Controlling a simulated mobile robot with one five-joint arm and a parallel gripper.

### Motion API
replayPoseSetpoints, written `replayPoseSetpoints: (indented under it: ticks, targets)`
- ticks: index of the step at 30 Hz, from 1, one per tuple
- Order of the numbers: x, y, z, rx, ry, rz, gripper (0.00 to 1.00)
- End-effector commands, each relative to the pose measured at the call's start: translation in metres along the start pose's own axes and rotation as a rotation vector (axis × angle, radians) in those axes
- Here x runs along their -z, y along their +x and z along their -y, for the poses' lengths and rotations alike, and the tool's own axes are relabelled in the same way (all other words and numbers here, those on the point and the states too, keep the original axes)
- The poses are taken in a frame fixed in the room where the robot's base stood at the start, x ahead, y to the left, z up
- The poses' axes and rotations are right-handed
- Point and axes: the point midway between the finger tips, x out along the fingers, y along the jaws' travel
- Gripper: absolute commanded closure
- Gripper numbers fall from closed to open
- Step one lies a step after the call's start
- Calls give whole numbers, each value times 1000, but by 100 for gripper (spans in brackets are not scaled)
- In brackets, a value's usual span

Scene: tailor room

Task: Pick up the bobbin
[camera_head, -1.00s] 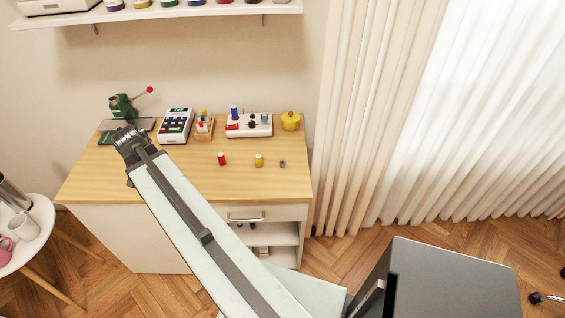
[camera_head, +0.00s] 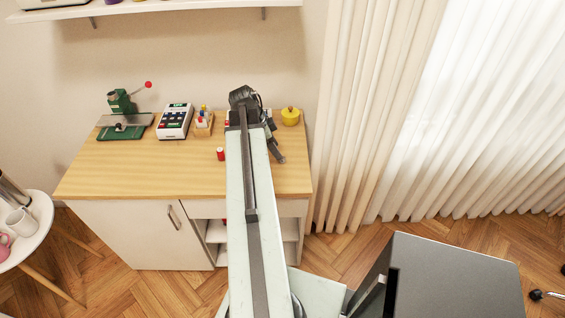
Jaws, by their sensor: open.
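My arm now reaches over the sewing table (camera_head: 130,178), and my dark gripper (camera_head: 280,158) hangs down over its right part, with its fingertips near the tabletop. The fingers are small here, and nothing is seen held in them. The small dark bobbin is hidden now; in the earlier view it lay on the tabletop at the right, about where my gripper now shows. I cannot tell how far my fingers are from it. A red thread spool (camera_head: 220,154) stands upright to the left of my arm. The yellow spool is hidden behind my arm.
A green press (camera_head: 122,103), a white calculator-like machine (camera_head: 174,120), a small wooden rack (camera_head: 204,124) and a yellow pot (camera_head: 290,116) stand along the back. A white machine is mostly hidden behind my arm. The table's front left is clear. Curtains (camera_head: 370,120) hang at right.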

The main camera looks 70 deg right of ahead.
Motion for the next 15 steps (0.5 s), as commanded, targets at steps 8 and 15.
replayPoseSetpoints:
  ticks: [8, 15]
  targets:
    - [-4, 42, 0, 0, 1, 0, 54]
    - [-1, 51, 0, 0, -1, 0, 54]
